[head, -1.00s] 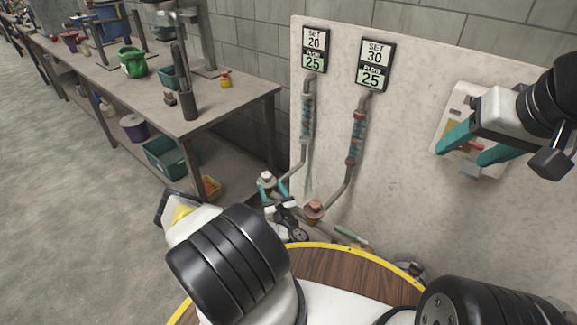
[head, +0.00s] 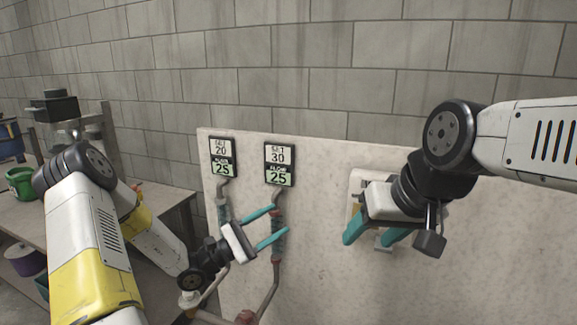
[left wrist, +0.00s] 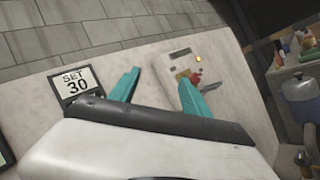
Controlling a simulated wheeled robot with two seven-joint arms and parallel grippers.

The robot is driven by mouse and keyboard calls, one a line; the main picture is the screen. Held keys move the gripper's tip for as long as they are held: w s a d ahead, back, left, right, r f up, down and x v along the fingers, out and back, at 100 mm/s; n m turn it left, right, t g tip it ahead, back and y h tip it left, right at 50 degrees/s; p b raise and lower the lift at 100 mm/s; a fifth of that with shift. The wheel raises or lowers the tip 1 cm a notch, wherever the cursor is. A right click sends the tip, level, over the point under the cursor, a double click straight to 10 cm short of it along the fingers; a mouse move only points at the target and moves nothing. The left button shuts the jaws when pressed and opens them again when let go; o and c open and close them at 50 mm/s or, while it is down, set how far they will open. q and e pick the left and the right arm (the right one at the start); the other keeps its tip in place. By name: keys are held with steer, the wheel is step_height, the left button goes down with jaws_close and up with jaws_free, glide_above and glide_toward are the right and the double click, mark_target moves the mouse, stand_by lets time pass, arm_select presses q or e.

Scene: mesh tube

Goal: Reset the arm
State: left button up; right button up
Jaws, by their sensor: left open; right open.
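My left gripper (head: 264,227) is open and empty, raised in front of the mesh tubes on the pale board, with its teal fingers pointing right. Its fingers (left wrist: 160,92) also show spread apart in the left wrist view. My right gripper (head: 367,236) is open in front of the pale switch box (head: 373,180); its fingers point down and left and hide part of the box. The box with a small orange light and a red part shows in the left wrist view (left wrist: 183,63). No object is seen between either pair of fingers.
The pale board (head: 320,275) carries a "SET 20" display (head: 223,157) and a "SET 30" display (head: 280,164), both reading 25. A workbench with a green pot (head: 20,183) stands at left. A block wall is behind.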

arm_select(q)
steer(key=s+d+r+m+g+y, duration=0.2)
steer(key=s+m+g+y, duration=0.35)
steer(key=s, duration=0.35)
steer(key=s+d+r+m+g+y, duration=0.1)
steer(key=s+d+m+g+y, duration=0.1)
steer(key=s+m+g+y, duration=0.35)
steer(key=s+a+r+m+t+y, duration=0.2)
steer(key=s+a+r+t+y, duration=0.1)
steer(key=a, duration=0.4)
steer(key=s+a+r+m+t+y, duration=0.1)
steer(key=s+a+r+t+y, duration=0.3)
steer(key=s+a+r+t, duration=0.1)
steer(key=shift+s+a+r+m+y, duration=0.25)
steer(key=shift+a+r+m, duration=0.2)
steer(key=shift+a, duration=0.5)
steer(key=shift+o, duration=0.3)
steer(key=shift+w, duration=0.1)
stand_by(2.1)
